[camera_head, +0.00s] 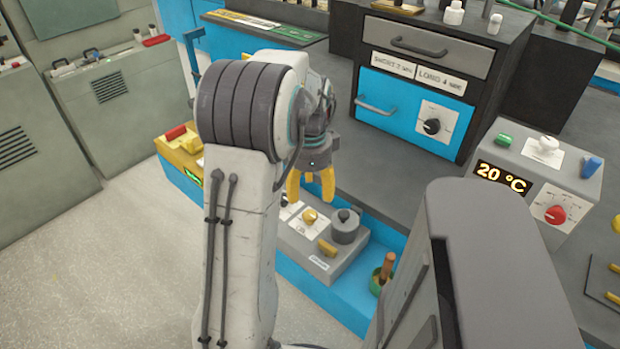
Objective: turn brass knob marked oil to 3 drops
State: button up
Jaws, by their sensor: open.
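A small brass-coloured knob (310,215) sits on a white marked plate on top of a low grey unit (322,268). The plate's marks are too small to read, and part of it is hidden behind my arm. My gripper (311,187) has yellow fingers that point down and stand apart with nothing between them. In the picture it is just above the knob. It does not appear to touch the knob, but the exact gap cannot be told.
A grey lidded pot (345,228) and a yellow handle (326,247) sit beside the knob. A drawer cabinet (415,100) with a black dial stands behind. A grey box showing 20 °C (501,177) with a red knob (556,214) is at right. Bare grey bench lies between.

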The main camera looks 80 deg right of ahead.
jog(key=shift+r, duration=1.6)
jog(key=shift+a, duration=0.15)
